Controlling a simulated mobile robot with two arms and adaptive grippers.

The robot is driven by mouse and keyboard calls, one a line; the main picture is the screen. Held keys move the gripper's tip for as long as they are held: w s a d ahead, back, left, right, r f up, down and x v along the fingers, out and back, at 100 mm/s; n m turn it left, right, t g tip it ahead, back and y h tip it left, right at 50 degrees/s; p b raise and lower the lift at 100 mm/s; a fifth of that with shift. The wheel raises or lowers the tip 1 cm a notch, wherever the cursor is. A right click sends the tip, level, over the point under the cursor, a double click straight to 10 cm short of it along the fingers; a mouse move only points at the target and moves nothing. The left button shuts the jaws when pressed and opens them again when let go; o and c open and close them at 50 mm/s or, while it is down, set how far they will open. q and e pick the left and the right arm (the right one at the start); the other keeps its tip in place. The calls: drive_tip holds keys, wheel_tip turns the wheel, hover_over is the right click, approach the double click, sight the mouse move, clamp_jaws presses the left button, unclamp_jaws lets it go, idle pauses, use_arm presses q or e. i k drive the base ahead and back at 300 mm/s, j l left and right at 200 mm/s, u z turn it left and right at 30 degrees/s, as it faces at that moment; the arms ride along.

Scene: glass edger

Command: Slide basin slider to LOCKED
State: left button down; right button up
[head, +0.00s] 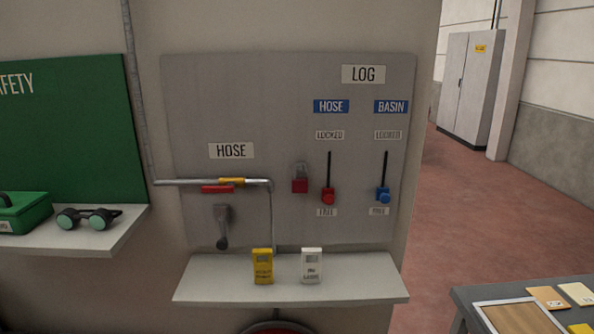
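The basin slider is a blue knob (383,194) on a dark vertical track (385,165), under the blue BASIN label (391,107). The knob sits at the lower end of its track, just above the small lower label (379,211), whose text is hard to read. The LOCKED label (387,135) is above the track's top end. The red knob of the HOSE slider (328,195) is to the left, also at the bottom of its track above a FREE label. Neither of my grippers shows in the head view.
A grey board (290,75) carries the sliders, a red padlock (300,181) and a hose pipe (200,182). A shelf (200,282) below holds a yellow tag (263,267) and a white tag (312,266). A table (465,297) stands at the lower right. Open floor lies to the right.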

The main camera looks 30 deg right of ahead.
sight(382, 194)
drive_tip(key=z, duration=1.55)
